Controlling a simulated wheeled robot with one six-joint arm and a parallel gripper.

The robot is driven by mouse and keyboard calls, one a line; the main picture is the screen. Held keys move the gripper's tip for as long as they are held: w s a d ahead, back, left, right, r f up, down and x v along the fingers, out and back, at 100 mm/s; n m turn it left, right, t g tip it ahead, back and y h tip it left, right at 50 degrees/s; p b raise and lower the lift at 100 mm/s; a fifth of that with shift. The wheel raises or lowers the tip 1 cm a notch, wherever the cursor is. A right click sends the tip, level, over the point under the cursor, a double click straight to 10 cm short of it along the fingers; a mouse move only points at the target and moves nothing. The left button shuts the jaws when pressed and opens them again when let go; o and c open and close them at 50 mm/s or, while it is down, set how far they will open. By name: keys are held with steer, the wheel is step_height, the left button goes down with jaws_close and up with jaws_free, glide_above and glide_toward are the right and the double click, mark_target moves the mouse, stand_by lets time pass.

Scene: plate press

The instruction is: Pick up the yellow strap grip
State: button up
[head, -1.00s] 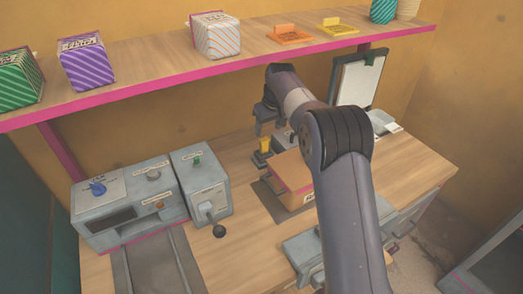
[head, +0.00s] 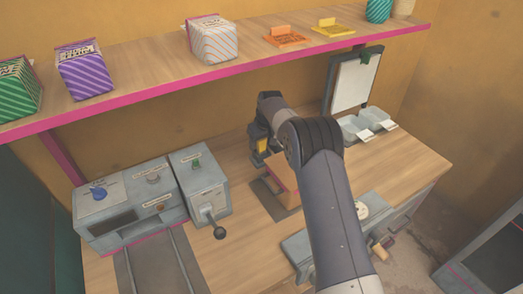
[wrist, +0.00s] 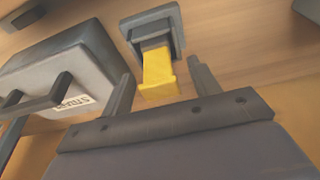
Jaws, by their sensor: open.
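The yellow strap grip (wrist: 157,76) stands out of a dark grey holder (wrist: 150,28) in the wrist view. In the head view the yellow grip (head: 261,146) shows small, partly covered by my gripper (head: 258,137). My gripper (wrist: 160,69) is open in the wrist view, with one finger on each side of the yellow grip and nothing held. Gaps show between the fingers and the grip in the picture. I cannot tell how far the fingertips are above or below it.
A grey labelled box (wrist: 75,70) with a dark handle lies close to my left finger. A brown box (head: 284,187) sits near my arm. Grey machines (head: 130,208) stand at left. Pale trays (head: 368,122) stand at right. The shelf (head: 150,83) hangs above.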

steer(key=shift+f, duration=0.45)
steer(key=c, duration=1.1)
